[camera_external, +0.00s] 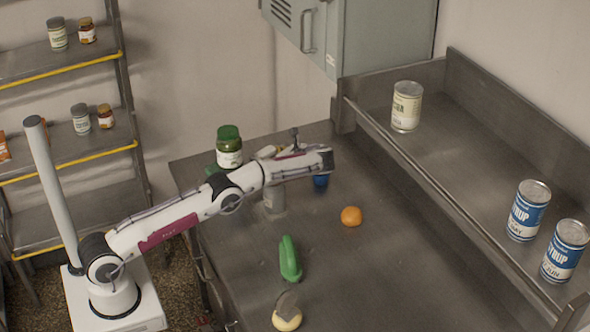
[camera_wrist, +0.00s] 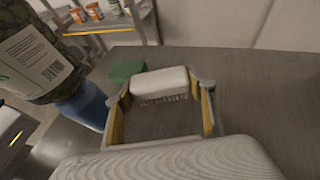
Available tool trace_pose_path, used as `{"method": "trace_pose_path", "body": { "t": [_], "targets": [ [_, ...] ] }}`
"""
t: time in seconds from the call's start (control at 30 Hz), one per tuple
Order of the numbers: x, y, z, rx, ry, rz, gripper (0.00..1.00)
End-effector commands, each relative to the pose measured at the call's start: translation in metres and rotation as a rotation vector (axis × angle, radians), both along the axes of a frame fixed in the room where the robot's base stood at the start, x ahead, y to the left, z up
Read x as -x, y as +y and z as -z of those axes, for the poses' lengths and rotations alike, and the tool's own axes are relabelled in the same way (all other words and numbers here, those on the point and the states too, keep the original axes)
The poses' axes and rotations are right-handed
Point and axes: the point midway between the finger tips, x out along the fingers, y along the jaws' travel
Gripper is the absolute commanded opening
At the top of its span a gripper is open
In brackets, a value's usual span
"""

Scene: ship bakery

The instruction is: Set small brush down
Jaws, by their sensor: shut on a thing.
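The small brush (camera_wrist: 160,83) has a white, rounded back and pale bristles along its lower edge. It lies across the tips of my gripper (camera_wrist: 164,92) in the wrist view. The two yellow-padded fingers are shut on its ends. The brush is level with its bristles toward the grey metal counter (camera_wrist: 270,95); I cannot tell whether they touch it. In the external view my arm reaches over the far left part of the counter (camera_external: 370,270), and the brush cannot be made out clearly.
A green-lidded jar (camera_external: 229,147) stands close to my arm; a large labelled jar (camera_wrist: 35,60) fills the wrist view's left. A green block (camera_wrist: 127,70) lies beside the brush. An orange (camera_external: 351,216) and a green bottle (camera_external: 289,260) are nearer. The counter's right side is clear.

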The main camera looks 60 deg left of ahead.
Motion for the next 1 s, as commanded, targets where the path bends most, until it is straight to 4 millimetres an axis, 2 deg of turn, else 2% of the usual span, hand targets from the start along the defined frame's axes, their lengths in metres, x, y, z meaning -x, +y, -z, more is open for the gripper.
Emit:
{"method": "trace_pose_path", "body": {
  "t": [0.7, 1.0],
  "targets": [
    [0.000, 0.000, 0.049, 0.000, 0.000, 0.000, 0.33],
    [0.000, 0.000, 0.061, 0.000, 0.000, 0.000, 0.33]
  ]
}}
